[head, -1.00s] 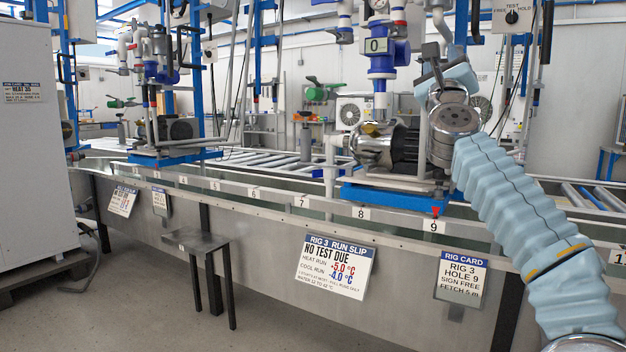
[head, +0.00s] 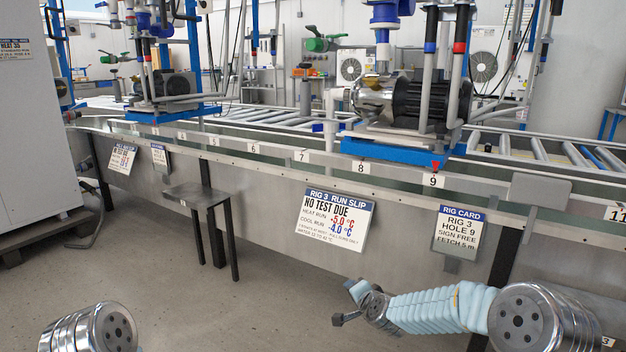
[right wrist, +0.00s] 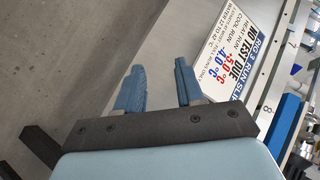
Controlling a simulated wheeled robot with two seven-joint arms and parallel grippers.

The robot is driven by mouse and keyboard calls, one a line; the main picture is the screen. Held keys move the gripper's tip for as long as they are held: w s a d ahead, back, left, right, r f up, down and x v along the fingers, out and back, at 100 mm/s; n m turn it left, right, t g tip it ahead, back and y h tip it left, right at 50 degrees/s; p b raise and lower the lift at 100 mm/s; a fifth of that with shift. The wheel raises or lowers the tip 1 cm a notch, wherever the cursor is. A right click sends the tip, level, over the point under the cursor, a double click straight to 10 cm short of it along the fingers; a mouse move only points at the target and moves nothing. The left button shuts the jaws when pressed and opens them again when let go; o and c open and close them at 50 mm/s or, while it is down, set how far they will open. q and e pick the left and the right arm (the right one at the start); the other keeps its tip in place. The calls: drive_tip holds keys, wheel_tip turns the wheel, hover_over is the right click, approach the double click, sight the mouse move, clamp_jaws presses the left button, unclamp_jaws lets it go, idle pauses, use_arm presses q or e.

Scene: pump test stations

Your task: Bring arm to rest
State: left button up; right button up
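My right arm (head: 440,308) is lowered at the bottom right of the head view, in front of the trough's metal side panel. It is folded toward the left, below the rig 3 run slip (head: 336,221). In the right wrist view my right gripper (right wrist: 160,76) has its two blue fingers apart with nothing between them. Bare floor and the run slip lie beyond the fingers. Of my left arm only a metal joint (head: 95,330) shows at the bottom left of the head view; its gripper is out of view.
The trough (head: 265,185) runs across the view. A pump (head: 400,98) stands on a blue base above holes 8 and 9. A rig card (head: 459,230) hangs on the panel. A small grey stand (head: 196,194) juts out at left. The floor (head: 215,295) before it is clear.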

drive_tip(key=s+f+n+g, duration=0.5)
drive_tip(key=s+f+g, duration=0.1)
drive_tip(key=s+f, duration=1.3)
drive_tip(key=s+d+f+n+g, duration=0.1)
drive_tip(key=s+f+n+g, duration=0.2)
drive_tip(key=s, duration=0.7)
drive_tip(key=s+f+g, duration=0.2)
drive_tip(key=s+f, duration=0.3)
drive_tip(key=s, duration=0.6)
wheel_tip(320, 180, up, 14)
drive_tip(key=y+p, duration=0.1)
drive_tip(key=p, duration=1.3)
drive_tip(key=shift+s+a+n, duration=0.25)
drive_tip(key=shift+s+n, duration=0.05)
drive_tip(key=shift+s, duration=0.1)
drive_tip(key=shift+r, duration=0.1)
